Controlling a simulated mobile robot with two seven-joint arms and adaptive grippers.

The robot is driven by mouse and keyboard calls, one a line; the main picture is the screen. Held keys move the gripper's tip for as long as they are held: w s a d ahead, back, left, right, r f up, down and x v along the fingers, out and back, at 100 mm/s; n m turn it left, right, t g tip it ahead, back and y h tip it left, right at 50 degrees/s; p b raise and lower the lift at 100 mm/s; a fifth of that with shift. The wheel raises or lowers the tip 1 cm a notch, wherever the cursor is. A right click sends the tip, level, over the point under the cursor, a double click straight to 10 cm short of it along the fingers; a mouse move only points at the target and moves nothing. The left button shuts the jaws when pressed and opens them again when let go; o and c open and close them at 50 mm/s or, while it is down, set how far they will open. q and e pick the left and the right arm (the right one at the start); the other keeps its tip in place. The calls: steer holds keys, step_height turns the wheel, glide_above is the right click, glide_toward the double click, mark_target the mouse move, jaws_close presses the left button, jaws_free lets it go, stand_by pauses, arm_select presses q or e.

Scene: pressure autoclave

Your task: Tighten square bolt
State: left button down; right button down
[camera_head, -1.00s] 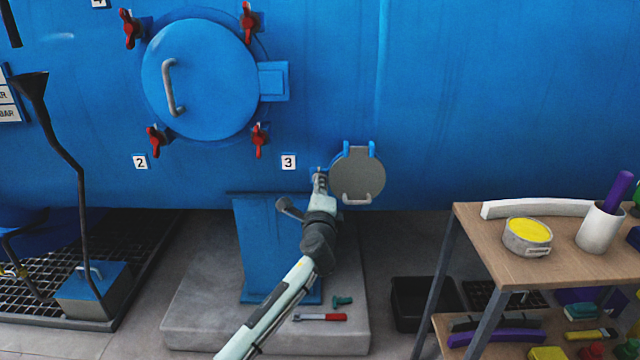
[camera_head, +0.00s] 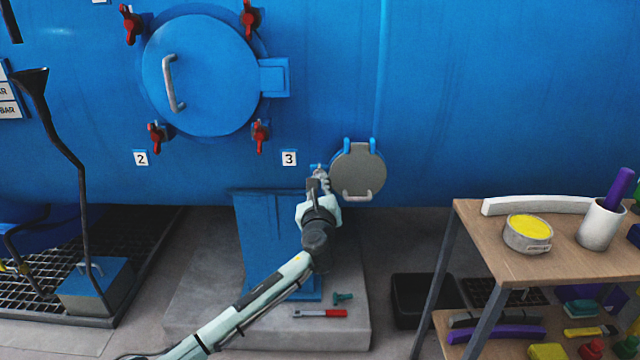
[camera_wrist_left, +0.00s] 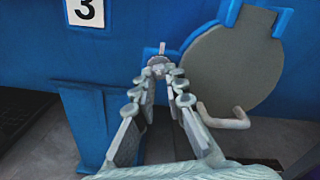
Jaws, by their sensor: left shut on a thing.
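The square bolt (camera_wrist_left: 160,68) is a small grey metal piece on the blue tank wall, just left of the round grey cover (camera_head: 357,173). In the head view it is a small grey bit (camera_head: 319,170) at the gripper's tip, mostly hidden. My left gripper (camera_head: 319,178) reaches up to it from below. In the left wrist view its two fingers (camera_wrist_left: 160,76) converge and are shut on the bolt, covering its sides. The cover with its handle also shows in the left wrist view (camera_wrist_left: 235,65), close to the right of the fingers. My right gripper is out of view.
A blue pedestal (camera_head: 258,245) stands below the tank on a concrete slab (camera_head: 200,315). A red-handled tool (camera_head: 320,313) and a teal piece (camera_head: 343,298) lie on the slab. A wooden table (camera_head: 500,240) with several items stands at right.

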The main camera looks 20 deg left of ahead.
arm_select(q)
steer(key=shift+a+r+m, duration=0.1)
steer(key=shift+r+m, duration=0.05)
steer(key=shift+m, duration=0.85)
steer(key=shift+r+m, duration=0.1)
steer(key=shift+m, duration=0.9)
steer(key=c, duration=1.8)
jaws_free()
steer(key=shift+f, duration=0.1)
steer(key=shift+c, duration=0.2)
steer(key=v, duration=1.2)
